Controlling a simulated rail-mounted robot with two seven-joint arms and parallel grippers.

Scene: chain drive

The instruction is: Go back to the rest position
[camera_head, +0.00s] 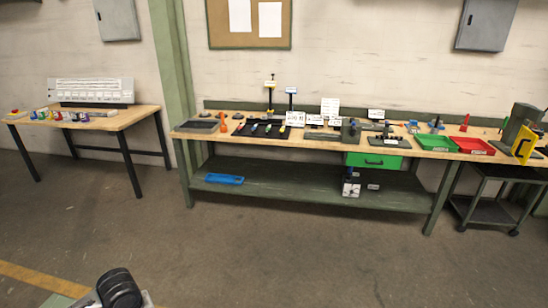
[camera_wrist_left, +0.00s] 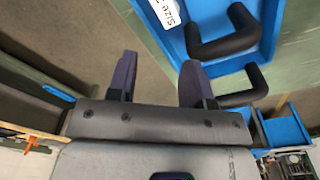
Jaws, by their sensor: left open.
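My left gripper (camera_wrist_left: 159,60) shows in the left wrist view with its two dark fingers spread apart. Nothing is between the fingers; only the floor shows there. A blue container (camera_wrist_left: 172,38) with a white label, partly reading "Size", is close to the right of the fingers, and a dark bent bar (camera_wrist_left: 230,40) crosses it. I cannot tell whether the gripper touches it. In the head view only a dark rounded piece shows at the bottom left, likely part of my arm. My right gripper is in neither view.
A long workbench (camera_head: 193,170) carries tools, a green tray (camera_head: 436,143) and a red tray (camera_head: 473,146). A small table (camera_head: 140,113) stands at the left, a dark cart (camera_head: 487,212) at the right. The floor in front is clear.

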